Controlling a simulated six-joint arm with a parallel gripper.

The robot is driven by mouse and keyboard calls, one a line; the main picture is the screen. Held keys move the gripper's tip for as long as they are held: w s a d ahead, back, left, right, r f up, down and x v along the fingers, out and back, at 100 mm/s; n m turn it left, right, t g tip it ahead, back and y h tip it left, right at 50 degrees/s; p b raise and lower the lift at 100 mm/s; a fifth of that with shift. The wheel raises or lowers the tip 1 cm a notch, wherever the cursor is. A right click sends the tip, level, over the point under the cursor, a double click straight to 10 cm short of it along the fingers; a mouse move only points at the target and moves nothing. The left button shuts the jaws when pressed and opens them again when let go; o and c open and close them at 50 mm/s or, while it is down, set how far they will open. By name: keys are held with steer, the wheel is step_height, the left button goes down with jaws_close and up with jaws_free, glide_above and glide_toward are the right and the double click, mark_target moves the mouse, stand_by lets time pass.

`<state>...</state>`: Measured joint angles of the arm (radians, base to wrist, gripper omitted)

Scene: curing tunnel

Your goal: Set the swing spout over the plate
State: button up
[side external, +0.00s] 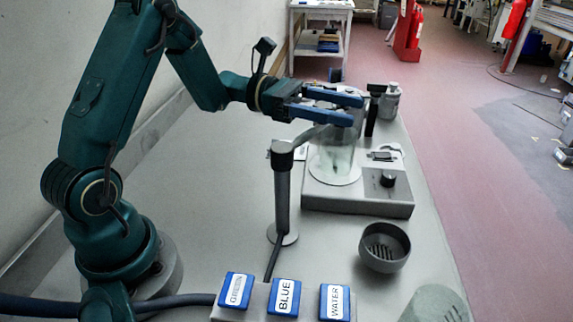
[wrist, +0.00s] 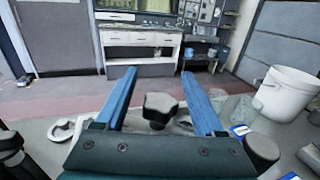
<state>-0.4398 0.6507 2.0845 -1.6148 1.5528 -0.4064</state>
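The swing spout (side external: 310,134) is a grey arm reaching right and slightly up from the black cap of an upright grey post (side external: 283,195). Its far end lies near the rim of a clear glass beaker (side external: 337,158) and is partly hidden by my gripper. The beaker stands on the round white plate (side external: 344,181) of a grey stirrer unit. My gripper (side external: 357,110) is above the beaker in the side view, its blue fingers parallel and apart. In the wrist view, my gripper (wrist: 158,72) is open, with a black knob (wrist: 160,107) showing between and below the fingers.
A box with blue labelled buttons (side external: 286,296) sits at the front. A dark bowl (side external: 385,247) stands right of the post. A grey bottle (side external: 390,102) and a black upright rod (side external: 371,118) stand behind the beaker. A white bucket (wrist: 287,93) shows in the wrist view.

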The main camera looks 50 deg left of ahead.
steer(key=v, duration=0.5)
steer(key=shift+a, duration=0.1)
stand_by(0.3)
steer(key=shift+r, duration=0.1)
